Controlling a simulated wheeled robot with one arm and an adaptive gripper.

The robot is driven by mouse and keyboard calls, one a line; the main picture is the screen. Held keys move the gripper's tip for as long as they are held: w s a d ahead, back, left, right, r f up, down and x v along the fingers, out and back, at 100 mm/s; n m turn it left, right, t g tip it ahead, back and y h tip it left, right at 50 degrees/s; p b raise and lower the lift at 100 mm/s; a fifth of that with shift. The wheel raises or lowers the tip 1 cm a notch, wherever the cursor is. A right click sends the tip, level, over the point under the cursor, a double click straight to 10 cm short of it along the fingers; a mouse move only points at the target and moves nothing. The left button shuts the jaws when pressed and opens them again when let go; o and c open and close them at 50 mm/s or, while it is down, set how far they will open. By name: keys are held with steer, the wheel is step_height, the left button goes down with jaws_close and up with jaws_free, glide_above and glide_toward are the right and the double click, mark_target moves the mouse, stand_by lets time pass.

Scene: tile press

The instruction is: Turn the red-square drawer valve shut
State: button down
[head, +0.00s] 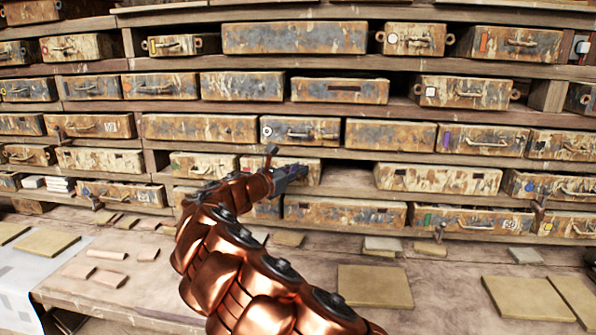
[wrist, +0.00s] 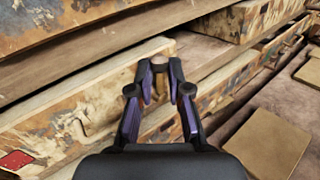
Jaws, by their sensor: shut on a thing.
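A red square mark (wrist: 15,160) shows at the lower left of the wrist view, on the face of a rusty, paint-worn drawer (wrist: 60,138). My gripper (wrist: 161,80) is in front of that drawer row, to the right of the mark. Its purple-and-black fingers are closed in on a small brown round-topped piece (wrist: 160,60), which looks like the valve's handle. The rest of the valve is hidden behind the fingers.
Wooden shelves of worn drawers fill the back. Other small valves stick out at the left (head: 95,201) and right (head: 538,211). A ledge below carries flat tan tiles (head: 374,287), with some bare wood between them.

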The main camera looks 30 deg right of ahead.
steer(key=m+y, duration=0.1)
steer(key=m, duration=0.1)
steer(key=m+y, duration=0.1)
steer(key=shift+s+d+m+y, duration=0.3)
steer(key=shift+s+d, duration=0.1)
steer(key=shift+s+d+f+m+y, duration=0.15)
steer(key=shift+d+m+y, duration=0.05)
steer(key=shift+m+y, duration=0.35)
steer(key=shift+s+d+f+m+y, duration=0.1)
steer(key=shift+d+f+m+y, duration=0.05)
steer(key=shift+m+y, duration=0.4)
steer(key=shift+s+d+f+m+t+y, duration=0.2)
steer(key=shift+f+m+t+y, duration=0.15)
steer(key=shift+m+t+y, duration=0.35)
steer(key=shift+s+d+f+m+t+y+b, duration=0.15)
steer(key=shift+m+t+y+b, duration=0.15)
steer(key=shift+m+y, duration=0.2)
steer(key=shift+w+f+m+t+y+b, duration=0.1)
steer(key=shift+m+t+y+b, duration=0.15)
steer(key=shift+m+y, duration=0.25)
steer(key=shift+s+f+m+t+y, duration=0.1)
steer(key=shift+f+m+t+y, duration=0.2)
steer(key=shift+m+y, duration=0.2)
steer(key=shift+b, duration=0.3)
steer(key=c, duration=1.3)
jaws_free()
steer(key=shift+d, duration=0.1)
steer(key=shift+o, duration=0.3)
